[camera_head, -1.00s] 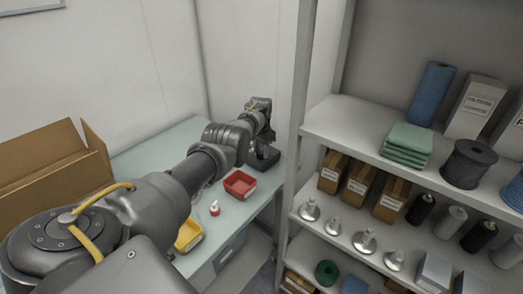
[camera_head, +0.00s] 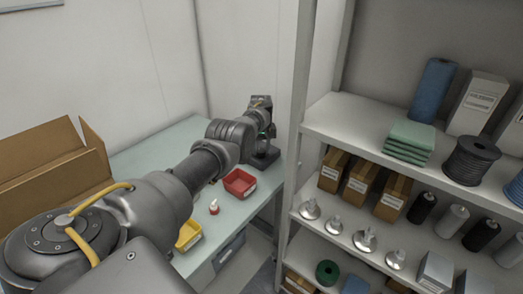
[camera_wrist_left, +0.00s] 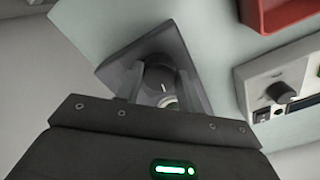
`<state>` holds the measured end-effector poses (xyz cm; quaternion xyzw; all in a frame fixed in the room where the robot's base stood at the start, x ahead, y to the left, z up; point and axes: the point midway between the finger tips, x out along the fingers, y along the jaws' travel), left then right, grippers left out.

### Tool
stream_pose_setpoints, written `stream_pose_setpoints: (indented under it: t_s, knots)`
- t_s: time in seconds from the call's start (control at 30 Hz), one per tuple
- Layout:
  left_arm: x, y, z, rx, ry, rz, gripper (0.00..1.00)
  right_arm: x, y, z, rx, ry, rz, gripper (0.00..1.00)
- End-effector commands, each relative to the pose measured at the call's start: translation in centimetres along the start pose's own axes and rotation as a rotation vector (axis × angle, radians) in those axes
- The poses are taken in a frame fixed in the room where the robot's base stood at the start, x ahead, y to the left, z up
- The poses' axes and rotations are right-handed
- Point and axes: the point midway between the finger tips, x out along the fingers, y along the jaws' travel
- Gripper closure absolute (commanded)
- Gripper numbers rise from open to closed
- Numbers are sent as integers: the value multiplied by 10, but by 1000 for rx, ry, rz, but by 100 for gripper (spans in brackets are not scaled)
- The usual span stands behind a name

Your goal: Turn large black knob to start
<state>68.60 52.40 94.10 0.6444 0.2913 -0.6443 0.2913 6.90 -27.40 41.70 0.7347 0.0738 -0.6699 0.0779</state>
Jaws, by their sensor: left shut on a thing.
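My left gripper (camera_head: 266,138) is at the far corner of the table, over a dark block-like device (camera_head: 266,158). In the left wrist view, the two fingers of my left gripper (camera_wrist_left: 160,92) stand either side of a dark round part (camera_wrist_left: 158,76) on the device's dark square base (camera_wrist_left: 124,62), and are shut on it. A pale ring shows low on this part; I cannot tell for sure that it is a knob. A separate black knob (camera_wrist_left: 283,92) sits on a white panel (camera_wrist_left: 262,76) to the right, clear of the fingers. My right gripper is out of view.
A red bin (camera_head: 240,183), a small red-and-white bottle (camera_head: 214,207) and a yellow bin (camera_head: 188,236) stand on the pale table (camera_head: 140,150). A cardboard box (camera_head: 50,170) is at the left. A stocked shelf rack (camera_head: 340,120) stands close at the right.

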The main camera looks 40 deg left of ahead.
Motion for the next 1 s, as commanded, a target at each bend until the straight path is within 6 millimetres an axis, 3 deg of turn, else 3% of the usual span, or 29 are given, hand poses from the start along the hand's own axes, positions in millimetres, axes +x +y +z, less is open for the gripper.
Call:
stream_pose_setpoints:
  t_s: [0.33,0.9,0.93,1.0]
  knots:
    - [1,0,1,-143,-1,-1,85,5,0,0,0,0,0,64]
    - [1,0,1,-171,-1,-1,85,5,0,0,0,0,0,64]
    - [1,0,1,-171,-1,-1,59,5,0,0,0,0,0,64]
    - [1,0,0,-171,-1,-1,50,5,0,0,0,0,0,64]
